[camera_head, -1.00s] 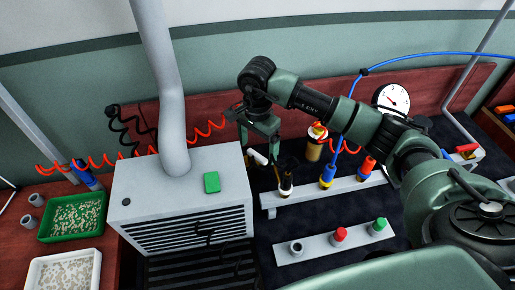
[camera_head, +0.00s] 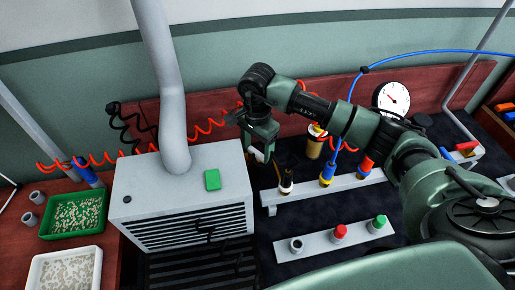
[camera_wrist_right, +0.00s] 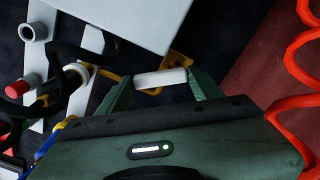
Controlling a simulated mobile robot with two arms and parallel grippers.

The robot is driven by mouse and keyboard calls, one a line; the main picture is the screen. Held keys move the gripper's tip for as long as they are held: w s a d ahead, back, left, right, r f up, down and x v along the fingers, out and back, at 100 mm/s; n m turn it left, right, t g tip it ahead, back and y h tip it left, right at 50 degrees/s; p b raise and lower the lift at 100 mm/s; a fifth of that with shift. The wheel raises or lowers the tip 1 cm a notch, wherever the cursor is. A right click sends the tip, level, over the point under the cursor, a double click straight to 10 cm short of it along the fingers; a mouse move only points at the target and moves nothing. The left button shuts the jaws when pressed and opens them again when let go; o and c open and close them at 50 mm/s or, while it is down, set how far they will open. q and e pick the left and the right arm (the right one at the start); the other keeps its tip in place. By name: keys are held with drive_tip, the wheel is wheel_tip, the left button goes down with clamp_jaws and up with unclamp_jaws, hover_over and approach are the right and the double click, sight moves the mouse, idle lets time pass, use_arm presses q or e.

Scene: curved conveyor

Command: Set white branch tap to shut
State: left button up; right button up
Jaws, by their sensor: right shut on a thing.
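The white branch tap handle (camera_head: 260,156) is at the left end of the pale valve rail, beside the grey vented box. In the right wrist view the same white handle (camera_wrist_right: 161,78) is a short bar spanning between the fingers, with yellow metal beside it. My right gripper (camera_head: 262,151) points down and is shut on this handle; it also shows in the wrist view (camera_wrist_right: 160,86). The fingers hide part of the handle in the head view, so its exact angle is hard to tell there. My left gripper is not in view.
The grey box (camera_head: 150,190) with a green block (camera_head: 212,180) stands close left of the gripper. Blue (camera_head: 327,175) and red (camera_head: 365,166) fittings sit along the rail (camera_head: 310,190). A lower plate (camera_head: 318,244) carries coloured caps. A gauge (camera_head: 392,98) is behind.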

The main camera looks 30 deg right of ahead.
drive_tip(key=m+b, duration=0.1)
drive_tip(key=m, duration=0.1)
drive_tip(key=m+b, duration=0.1)
drive_tip(key=m, duration=0.1)
drive_tip(key=shift+a, duration=0.35)
drive_tip(key=shift+a+m+b, duration=0.2)
drive_tip(key=shift+m+b, duration=0.2)
drive_tip(key=shift+m, duration=0.35)
drive_tip(key=shift+a+m+b, duration=0.15)
drive_tip(key=shift+m+b, duration=0.25)
drive_tip(key=shift+m, duration=0.35)
drive_tip(key=o, duration=1.4)
drive_tip(key=shift+c, duration=0.2)
wheel_tip(320, 180, up, 8)
drive_tip(key=b, duration=0.1)
drive_tip(key=shift+f, duration=0.1)
